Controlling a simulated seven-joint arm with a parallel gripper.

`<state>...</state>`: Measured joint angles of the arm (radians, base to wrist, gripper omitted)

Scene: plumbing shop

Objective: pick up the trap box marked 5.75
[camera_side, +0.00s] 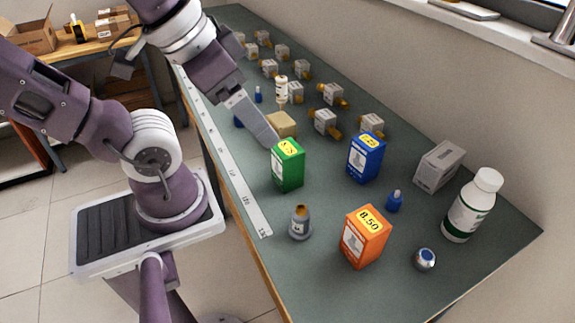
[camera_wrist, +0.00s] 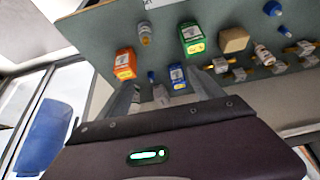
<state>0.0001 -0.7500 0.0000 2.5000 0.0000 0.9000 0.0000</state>
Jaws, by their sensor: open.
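The green box (camera_side: 288,172) stands upright on the bench; its yellow label is small but looks like 5.75. It also shows in the wrist view (camera_wrist: 192,40), beyond the right finger. My gripper (camera_side: 270,142) is open and empty, its fingertips close to the green box's upper left edge in the side view; I cannot tell if they touch. In the wrist view my gripper (camera_wrist: 160,80) has its fingers spread, with the blue box (camera_wrist: 177,76) in the gap between them, farther off. The blue box (camera_side: 365,158) stands right of the green one.
An orange box (camera_side: 364,242) marked 8.50 stands nearer the front. A tan block (camera_side: 282,124) sits behind the green box. Several fittings fill the back.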

